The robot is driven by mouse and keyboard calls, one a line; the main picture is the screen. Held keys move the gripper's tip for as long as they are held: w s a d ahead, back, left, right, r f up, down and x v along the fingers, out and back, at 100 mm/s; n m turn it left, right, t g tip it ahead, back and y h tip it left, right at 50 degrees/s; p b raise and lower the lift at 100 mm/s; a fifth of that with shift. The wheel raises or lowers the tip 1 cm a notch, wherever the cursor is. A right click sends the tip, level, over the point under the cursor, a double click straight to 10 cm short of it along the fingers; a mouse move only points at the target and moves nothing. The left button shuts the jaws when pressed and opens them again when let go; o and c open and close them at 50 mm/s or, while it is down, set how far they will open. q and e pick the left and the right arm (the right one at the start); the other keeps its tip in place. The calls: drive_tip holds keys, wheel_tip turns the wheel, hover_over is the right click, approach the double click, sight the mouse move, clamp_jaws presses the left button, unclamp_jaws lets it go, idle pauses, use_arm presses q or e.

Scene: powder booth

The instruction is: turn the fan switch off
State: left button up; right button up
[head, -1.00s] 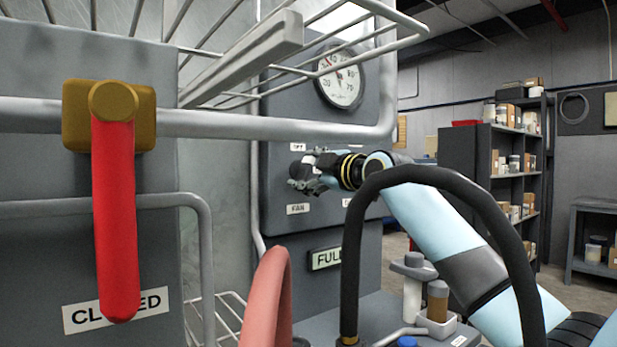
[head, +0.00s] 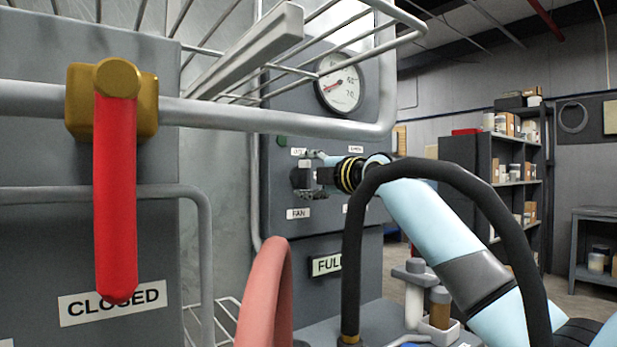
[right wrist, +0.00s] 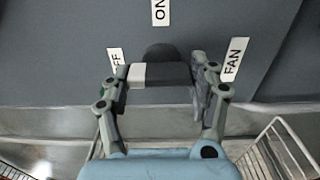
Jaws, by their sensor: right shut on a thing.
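The fan switch (right wrist: 160,75) is a dark knob with a white mark at one end, seen in the right wrist view. Its white mark lies on the side of the OFF label (right wrist: 115,60). The ON label (right wrist: 159,10) is above it and the FAN label (right wrist: 235,58) to its right. My right gripper (right wrist: 160,86) is shut on the knob, a finger at each end. My left gripper is not in view.
A red lever (head: 115,200) hangs down over a CLOSED label at the left. A wire rack (head: 250,118) juts out above my right gripper. A round gauge (head: 341,82) sits higher on the panel. Bottles (head: 414,300) stand below. Shelves (head: 490,170) are behind.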

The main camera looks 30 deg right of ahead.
drive_tip(key=shift+f, duration=0.2)
drive_tip(key=o, duration=1.2)
drive_tip(key=shift+r, duration=0.1)
drive_tip(key=shift+s+d, duration=0.25)
drive_tip(key=shift+s, duration=1.75)
drive_tip(key=shift+s+d, duration=0.25)
drive_tip(key=shift+s, duration=1.75)
drive_tip(key=shift+s+d, duration=0.25)
drive_tip(key=shift+s, duration=1.75)
